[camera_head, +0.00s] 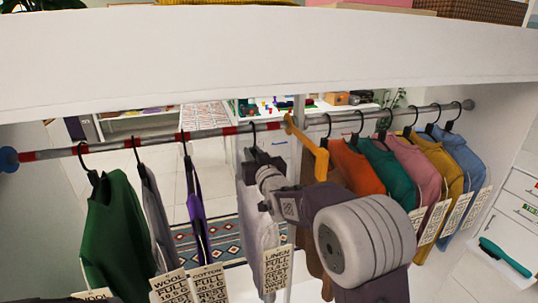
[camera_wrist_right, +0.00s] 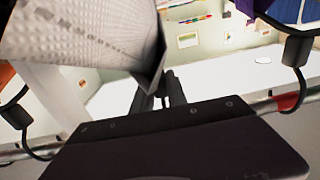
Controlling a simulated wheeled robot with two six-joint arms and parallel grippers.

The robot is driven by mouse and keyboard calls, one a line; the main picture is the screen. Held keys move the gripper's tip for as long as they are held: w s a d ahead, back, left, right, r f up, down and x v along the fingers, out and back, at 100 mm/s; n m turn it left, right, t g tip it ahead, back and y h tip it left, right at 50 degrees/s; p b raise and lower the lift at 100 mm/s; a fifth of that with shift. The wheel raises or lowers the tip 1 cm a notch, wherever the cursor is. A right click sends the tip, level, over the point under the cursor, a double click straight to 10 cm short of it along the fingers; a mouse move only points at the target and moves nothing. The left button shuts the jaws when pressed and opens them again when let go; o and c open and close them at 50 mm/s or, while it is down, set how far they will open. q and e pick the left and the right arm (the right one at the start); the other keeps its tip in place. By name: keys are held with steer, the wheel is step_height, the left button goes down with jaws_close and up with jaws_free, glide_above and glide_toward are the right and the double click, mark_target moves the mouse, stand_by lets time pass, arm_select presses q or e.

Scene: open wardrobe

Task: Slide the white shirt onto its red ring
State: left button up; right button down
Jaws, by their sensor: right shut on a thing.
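The white shirt (camera_head: 248,203) hangs from the rail (camera_head: 205,133) by a black hook, left of the orange divider (camera_head: 318,155). My right gripper (camera_head: 268,180) is shut at the upper part of this shirt, just below the hook, and its arm hides part of the shirt. In the wrist view, pale cloth (camera_wrist_right: 85,40) fills the upper left beside the closed fingers (camera_wrist_right: 170,90). Red bands (camera_head: 230,130) mark the rail close to the shirt's hook. I cannot tell whether the hook sits exactly on one. My left gripper is not in view.
A green shirt (camera_head: 112,235), a grey one (camera_head: 155,215) and a purple one (camera_head: 197,222) hang to the left. Orange (camera_head: 355,168), teal (camera_head: 390,172), pink, yellow and blue (camera_head: 460,160) shirts hang close together on the right. A white shelf (camera_head: 250,58) runs above the rail.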

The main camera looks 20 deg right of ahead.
steer(key=a, duration=0.6)
steer(key=shift+a+f, duration=0.15)
steer(key=shift+f, duration=0.05)
steer(key=c, duration=1.2)
jaws_free()
steer(key=shift+a, duration=0.15)
steer(key=shift+c, duration=0.2)
